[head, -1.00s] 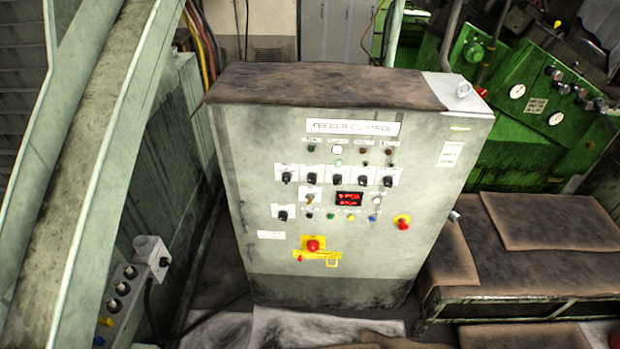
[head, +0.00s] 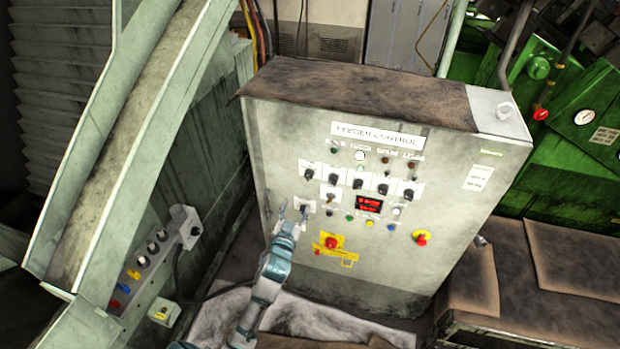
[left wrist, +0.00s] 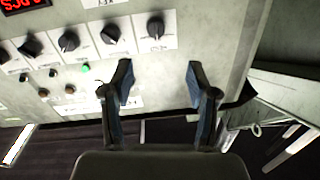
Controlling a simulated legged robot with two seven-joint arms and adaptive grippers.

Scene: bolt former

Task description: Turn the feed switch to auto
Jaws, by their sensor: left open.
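The feeder control panel (head: 290,115) stands upright and carries several black rotary switches on white plates. The label that names the feed switch is too small to read. My left gripper (head: 292,212) is open and empty in front of the panel's left side, close to the lower-left black switch (head: 305,208). In the left wrist view the two fingers (left wrist: 160,82) are spread, and a black switch (left wrist: 155,26) on a white plate lies beyond them. I cannot tell whether a finger touches the panel. My right gripper is not in view.
A red emergency button (head: 331,243) on yellow and a red knob (head: 421,239) sit low on the panel. A red digital display (head: 369,204) is mid-panel. A grey switch box (head: 150,258) is at left. A brown-covered bench (head: 570,262) is at right.

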